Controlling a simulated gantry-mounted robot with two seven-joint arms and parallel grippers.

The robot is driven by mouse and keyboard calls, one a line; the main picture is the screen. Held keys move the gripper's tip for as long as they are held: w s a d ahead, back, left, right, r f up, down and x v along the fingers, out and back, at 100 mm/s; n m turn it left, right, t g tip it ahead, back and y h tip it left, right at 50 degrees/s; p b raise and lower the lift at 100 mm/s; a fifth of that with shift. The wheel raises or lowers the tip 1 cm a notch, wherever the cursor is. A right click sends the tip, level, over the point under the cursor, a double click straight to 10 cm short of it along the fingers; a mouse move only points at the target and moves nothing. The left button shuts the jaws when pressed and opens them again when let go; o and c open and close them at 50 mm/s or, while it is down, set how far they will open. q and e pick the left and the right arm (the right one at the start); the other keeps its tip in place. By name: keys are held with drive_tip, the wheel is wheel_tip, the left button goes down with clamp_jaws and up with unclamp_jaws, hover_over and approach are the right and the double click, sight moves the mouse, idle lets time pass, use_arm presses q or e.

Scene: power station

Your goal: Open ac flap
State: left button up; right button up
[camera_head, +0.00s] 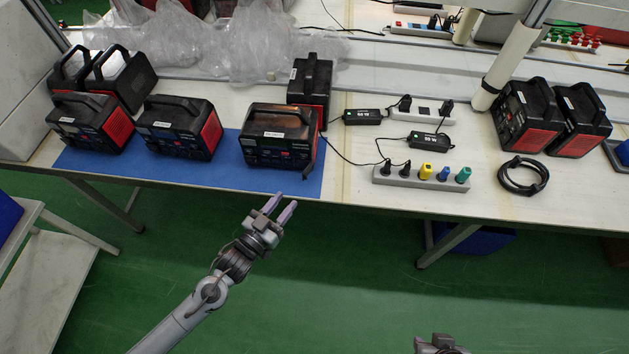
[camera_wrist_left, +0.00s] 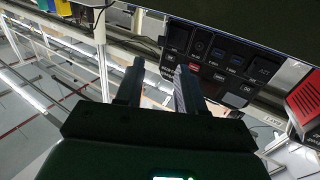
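The power station nearest my left gripper is a black and red box with a top handle (camera_head: 280,138), upright near the right end of the blue mat (camera_head: 222,176). Its front panel also shows in the left wrist view (camera_wrist_left: 222,58), with ports and small labels. I cannot pick out the AC flap for certain or tell its state. My left gripper (camera_head: 282,204) is open and empty, in front of the table edge below this station. Its two fingers (camera_wrist_left: 158,82) are apart and point at the panel without visible contact. My right arm's end (camera_head: 440,346) barely shows; its fingers cannot be made out.
Other power stations stand to the left (camera_head: 180,127), behind (camera_head: 311,82) and at the right (camera_head: 526,114). A power strip (camera_head: 421,180) with colored plugs, black adapters (camera_head: 362,117) and a coiled cable (camera_head: 523,176) lie right. The space in front of the table is free.

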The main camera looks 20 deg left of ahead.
sight(305, 177)
use_arm(q)
drive_tip(key=b+x, duration=0.1)
drive_tip(key=x, duration=0.8)
drive_tip(key=shift+w+b, duration=0.15)
drive_tip(key=shift+b, duration=0.25)
